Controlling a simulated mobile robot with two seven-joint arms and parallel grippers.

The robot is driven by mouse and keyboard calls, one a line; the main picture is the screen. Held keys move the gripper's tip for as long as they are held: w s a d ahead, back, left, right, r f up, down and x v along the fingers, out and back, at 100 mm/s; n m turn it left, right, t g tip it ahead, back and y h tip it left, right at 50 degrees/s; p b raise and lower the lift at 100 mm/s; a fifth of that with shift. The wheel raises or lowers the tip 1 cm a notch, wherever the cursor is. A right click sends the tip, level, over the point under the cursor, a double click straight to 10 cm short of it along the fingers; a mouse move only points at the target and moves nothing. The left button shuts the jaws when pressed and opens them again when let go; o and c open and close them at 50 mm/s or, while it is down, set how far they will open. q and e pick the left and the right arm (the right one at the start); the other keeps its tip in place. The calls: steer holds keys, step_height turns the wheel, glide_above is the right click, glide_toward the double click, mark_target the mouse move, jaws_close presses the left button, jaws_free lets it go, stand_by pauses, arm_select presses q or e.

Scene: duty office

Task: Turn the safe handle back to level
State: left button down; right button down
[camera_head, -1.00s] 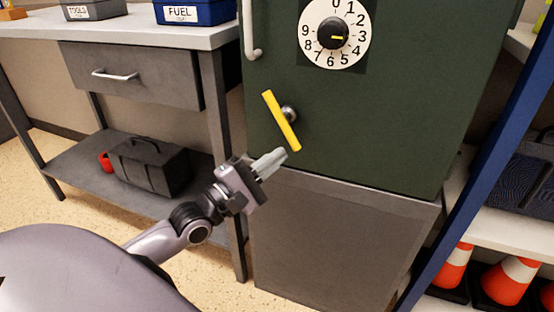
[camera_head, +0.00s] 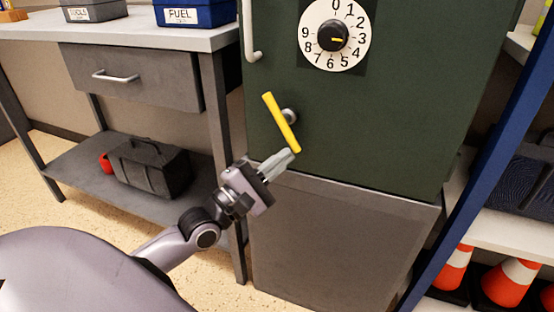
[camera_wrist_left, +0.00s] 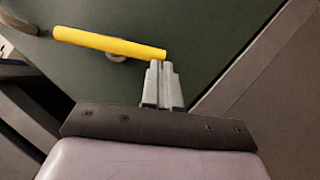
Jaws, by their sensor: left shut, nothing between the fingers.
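The safe (camera_head: 400,120) is dark green and stands on a grey base. Its yellow bar handle (camera_head: 281,122) is tilted steeply in the head view, upper end to the left and lower end to the right, on a round metal hub (camera_head: 290,116). My left gripper (camera_head: 292,154) is shut and empty, with its fingertips at or just below the handle's lower end. In the left wrist view the fingertips (camera_wrist_left: 161,64) are close beside the right end of the yellow handle (camera_wrist_left: 108,42); whether they touch is unclear. My right gripper is not in view.
A numbered dial (camera_head: 335,36) is above the handle, and a grey pull (camera_head: 252,32) is at the safe's left edge. A workbench (camera_head: 130,35) with a drawer stands left. A blue post (camera_head: 478,150) and traffic cones (camera_head: 508,283) are on the right.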

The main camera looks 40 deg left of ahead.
arm_select(q)
steer(key=shift+d+n+t, duration=0.2)
steer(key=shift+n+t, duration=0.1)
steer(key=shift+n, duration=0.2)
steer(key=w+d+r+n+t+y+b, duration=0.1)
steer(key=d+r+n+t+y, duration=0.2)
steer(key=n+y, duration=0.7)
steer(key=d+n, duration=0.1)
steer(key=n, duration=0.3)
steer(key=shift+w+d+r+n, duration=0.15)
steer(key=shift+d+r+n, duration=0.1)
steer(key=shift+d+n, duration=0.15)
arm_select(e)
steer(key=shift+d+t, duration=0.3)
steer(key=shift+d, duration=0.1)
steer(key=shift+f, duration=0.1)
arm_select(q)
steer(key=shift+d, duration=0.1)
steer(key=v, duration=0.7)
steer(key=shift+b, duration=0.45)
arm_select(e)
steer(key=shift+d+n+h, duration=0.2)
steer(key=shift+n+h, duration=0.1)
